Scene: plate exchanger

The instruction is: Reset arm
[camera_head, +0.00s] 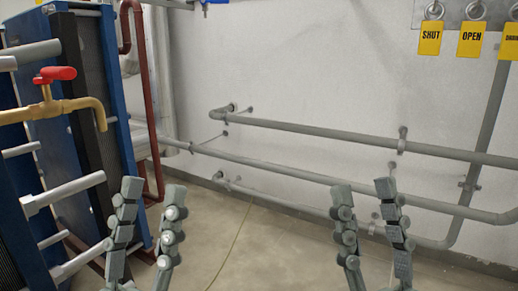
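My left gripper (147,215) is at the lower left of the head view, with its two fingers pointing up and a gap between the tips. My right gripper (362,200) is at the lower right, its two fingers also apart. Both are empty. The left gripper stands in front of the right edge of the blue plate exchanger. The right gripper stands in front of the grey wall pipes. The arms behind the grippers are cut off by the bottom edge.
The blue plate exchanger (112,100) with metal rods fills the left side. A brass tap with a red handle (55,74) juts out there. Grey pipes (300,133) run along the white wall. Yellow SHUT (430,38) and OPEN (471,40) tags hang upper right.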

